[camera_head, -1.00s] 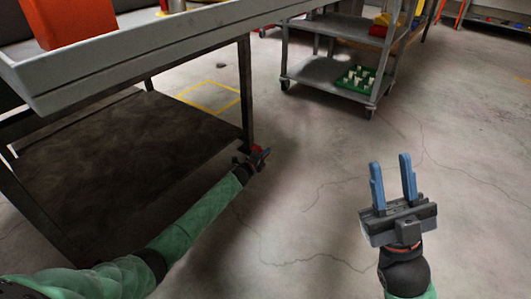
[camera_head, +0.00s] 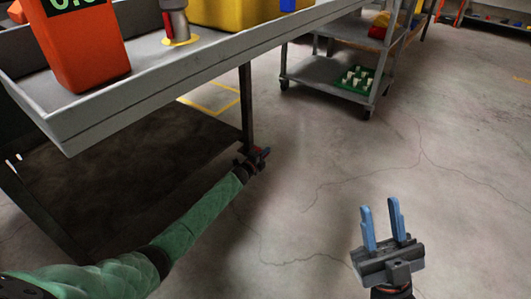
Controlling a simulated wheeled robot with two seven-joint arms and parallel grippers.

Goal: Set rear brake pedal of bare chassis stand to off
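My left gripper (camera_head: 257,158) is at the end of the green arm, low beside the dark leg of a grey-topped table. It looks small there, with a little red and blue at its tip. I cannot tell whether its fingers are open or shut, or whether it touches anything. My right gripper (camera_head: 382,224) is over the floor at the lower right, its two blue fingers apart with nothing between them. I cannot make out a brake pedal, and no stand is clearly the bare chassis stand.
The grey-topped table (camera_head: 150,105) holds an orange box (camera_head: 85,50), a red-and-grey tool (camera_head: 175,20) and a yellow item (camera_head: 235,12). A grey cart (camera_head: 325,72) with a green tray (camera_head: 357,79) stands behind. The floor at right is clear.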

